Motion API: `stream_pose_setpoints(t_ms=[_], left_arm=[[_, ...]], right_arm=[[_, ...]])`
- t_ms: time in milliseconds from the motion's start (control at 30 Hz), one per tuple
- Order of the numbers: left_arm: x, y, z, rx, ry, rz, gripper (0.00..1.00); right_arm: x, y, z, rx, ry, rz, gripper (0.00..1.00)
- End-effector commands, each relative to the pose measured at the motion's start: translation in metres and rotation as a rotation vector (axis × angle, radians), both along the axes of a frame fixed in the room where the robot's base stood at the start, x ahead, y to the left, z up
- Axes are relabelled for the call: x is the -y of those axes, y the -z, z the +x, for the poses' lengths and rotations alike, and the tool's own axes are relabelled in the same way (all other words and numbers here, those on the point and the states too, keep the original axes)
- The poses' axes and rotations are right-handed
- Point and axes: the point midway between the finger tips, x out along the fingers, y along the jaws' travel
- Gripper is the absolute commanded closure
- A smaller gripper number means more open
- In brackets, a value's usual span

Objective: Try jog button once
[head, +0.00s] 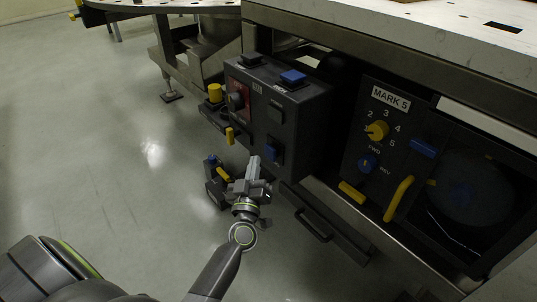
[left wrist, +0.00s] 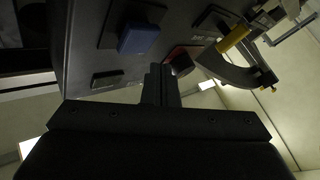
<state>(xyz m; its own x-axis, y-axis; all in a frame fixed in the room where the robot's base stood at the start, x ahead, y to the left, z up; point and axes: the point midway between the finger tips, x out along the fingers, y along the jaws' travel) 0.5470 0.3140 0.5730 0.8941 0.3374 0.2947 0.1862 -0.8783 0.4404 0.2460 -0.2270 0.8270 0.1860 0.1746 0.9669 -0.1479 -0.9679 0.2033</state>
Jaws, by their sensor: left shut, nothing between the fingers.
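A dark control box (head: 300,110) hangs under the bench edge. It has a blue button (head: 293,77) on its top and a blue rocker-like button (head: 274,153) low on its front. I cannot read which control is marked jog. My left gripper (head: 254,163) is shut and empty, its fingers pointing up at the lower part of the box front, just left of the lower blue button. In the left wrist view the shut fingers (left wrist: 160,84) stand near the box face, with a blue button (left wrist: 138,39) to their upper left. Whether they touch the box I cannot tell. My right gripper is not in view.
Right of the box is a MARK 5 panel (head: 390,97) with a yellow dial (head: 377,130), a blue knob (head: 367,163) and a yellow handle (head: 398,198). A yellow knob (head: 215,92) juts out at the box's left. The floor at left is clear.

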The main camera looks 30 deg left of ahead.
Motion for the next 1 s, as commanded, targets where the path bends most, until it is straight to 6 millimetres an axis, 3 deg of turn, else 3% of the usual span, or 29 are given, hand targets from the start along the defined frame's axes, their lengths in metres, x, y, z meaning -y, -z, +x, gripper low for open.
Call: stream_pose_setpoints(t_ms=[233, 1000], left_arm=[[0.0054, -0.0008, 0.0127, 0.001, 0.001, -0.002, 1.00], [0.0056, -0.0005, 0.0131, 0.000, 0.000, -0.001, 1.00]], right_arm=[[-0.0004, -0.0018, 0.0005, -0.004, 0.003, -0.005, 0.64], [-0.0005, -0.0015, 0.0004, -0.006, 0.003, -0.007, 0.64]])
